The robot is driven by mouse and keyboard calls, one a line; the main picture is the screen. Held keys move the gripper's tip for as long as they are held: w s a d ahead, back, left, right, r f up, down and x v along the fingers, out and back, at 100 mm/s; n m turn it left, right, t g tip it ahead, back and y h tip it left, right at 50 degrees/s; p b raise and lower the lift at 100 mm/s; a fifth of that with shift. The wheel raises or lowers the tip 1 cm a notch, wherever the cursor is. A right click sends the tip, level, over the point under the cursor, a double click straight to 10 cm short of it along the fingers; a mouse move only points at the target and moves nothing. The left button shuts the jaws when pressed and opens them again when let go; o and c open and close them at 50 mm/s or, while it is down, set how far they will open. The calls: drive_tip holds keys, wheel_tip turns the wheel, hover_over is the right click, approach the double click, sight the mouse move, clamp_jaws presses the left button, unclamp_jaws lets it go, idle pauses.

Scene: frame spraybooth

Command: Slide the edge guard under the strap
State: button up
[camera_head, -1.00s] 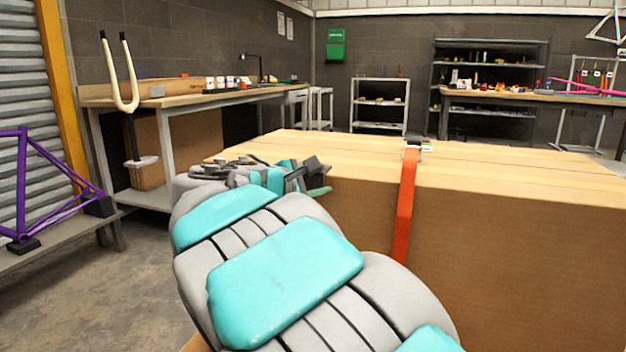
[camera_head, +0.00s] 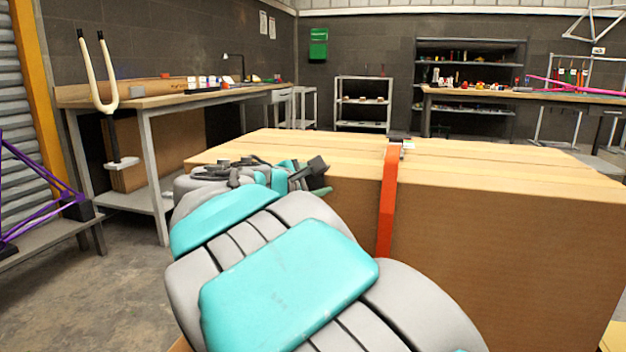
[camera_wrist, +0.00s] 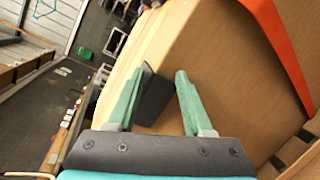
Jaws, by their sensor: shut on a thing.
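The orange strap (camera_head: 388,200) runs over the top edge of a large cardboard box (camera_head: 500,230) and down its front face. In the wrist view the strap (camera_wrist: 283,45) crosses the upper right. My gripper (camera_wrist: 162,73) has green fingers, shut on the dark edge guard (camera_wrist: 153,97), a flat black piece between them. In the head view the edge guard (camera_head: 317,166) shows at the tip of my arm, near the box's top edge, left of the strap and apart from it. My arm hides part of the gripper there.
The box top (camera_head: 480,160) is clear apart from a buckle (camera_head: 402,142) on the strap. A workbench (camera_head: 150,97) with a pale fork stands at the left, and a purple frame (camera_head: 35,190) at the far left. Shelves (camera_head: 470,85) stand behind.

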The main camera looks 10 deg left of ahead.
sight(339, 182)
drive_tip(key=shift+o, duration=0.2)
drive_tip(key=shift+s+d+f, duration=0.1)
drive_tip(key=shift+d+f, duration=0.1)
drive_tip(key=shift+d, duration=0.6)
drive_tip(key=shift+s+d+f, duration=0.1)
drive_tip(key=shift+d+f, duration=0.1)
drive_tip(key=shift+d, duration=0.55)
drive_tip(key=o, duration=1.1)
drive_tip(key=shift+r, duration=0.15)
drive_tip(key=shift+a+r, duration=0.1)
